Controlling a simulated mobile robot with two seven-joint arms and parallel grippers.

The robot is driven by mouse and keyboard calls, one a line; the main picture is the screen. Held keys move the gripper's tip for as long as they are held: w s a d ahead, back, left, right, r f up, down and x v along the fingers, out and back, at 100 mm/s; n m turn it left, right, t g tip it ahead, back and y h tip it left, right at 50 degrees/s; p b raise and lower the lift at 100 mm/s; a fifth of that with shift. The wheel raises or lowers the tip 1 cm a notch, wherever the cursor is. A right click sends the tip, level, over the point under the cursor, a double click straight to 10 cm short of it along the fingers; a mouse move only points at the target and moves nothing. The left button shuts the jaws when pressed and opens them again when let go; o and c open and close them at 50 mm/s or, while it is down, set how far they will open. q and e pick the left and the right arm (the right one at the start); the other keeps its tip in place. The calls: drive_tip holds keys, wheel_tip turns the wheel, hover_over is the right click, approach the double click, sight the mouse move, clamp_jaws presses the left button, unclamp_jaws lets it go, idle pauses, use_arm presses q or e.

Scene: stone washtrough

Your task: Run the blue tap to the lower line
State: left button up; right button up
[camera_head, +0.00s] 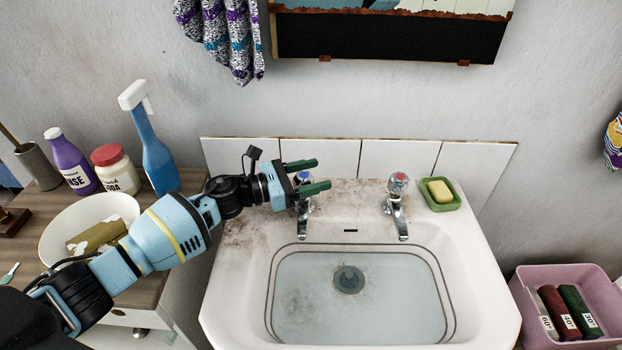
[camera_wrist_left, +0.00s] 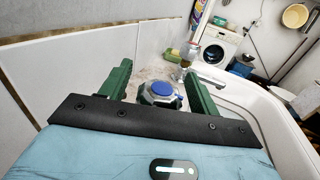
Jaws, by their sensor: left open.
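The blue tap (camera_head: 303,222) stands at the back left of the white basin (camera_head: 232,270), its chrome spout over the bowl. My left gripper (camera_head: 324,174) is open around its knob, one green finger on each side. In the left wrist view the knob's blue cap (camera_wrist_left: 162,88) shows between the two fingers; I cannot tell whether they touch it. Two dark lines ring the bowl. Pale bluish water (camera_head: 395,300) lies in it, its edge seemingly just inside the inner, lower line. A round drain (camera_head: 348,279) shows under the water. No stream shows at the spout. My right gripper is not in view.
The red tap (camera_head: 398,205) stands right of the blue one, beside a green soap dish (camera_head: 442,207). Left are a blue spray bottle (camera_head: 157,155), a jar (camera_head: 117,170) and a white bowl (camera_head: 60,225). A pink crate (camera_head: 570,277) is at right. White tiles back the basin.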

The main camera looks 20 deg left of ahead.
use_arm(q)
drive_tip(key=r, duration=0.3)
drive_tip(key=shift+s+r, duration=0.35)
drive_tip(key=s+d+p, duration=0.1)
drive_tip(key=s+d, duration=0.1)
drive_tip(key=s, duration=0.5)
drive_tip(key=s+d+r+p, duration=0.1)
drive_tip(key=s+d, duration=0.1)
drive_tip(key=s, duration=0.6)
drive_tip(key=shift+r, duration=0.15)
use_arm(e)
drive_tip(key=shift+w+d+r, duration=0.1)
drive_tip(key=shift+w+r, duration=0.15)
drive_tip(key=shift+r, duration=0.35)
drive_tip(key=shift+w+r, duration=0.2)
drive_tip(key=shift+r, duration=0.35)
use_arm(q)
drive_tip(key=shift+w, duration=0.1)
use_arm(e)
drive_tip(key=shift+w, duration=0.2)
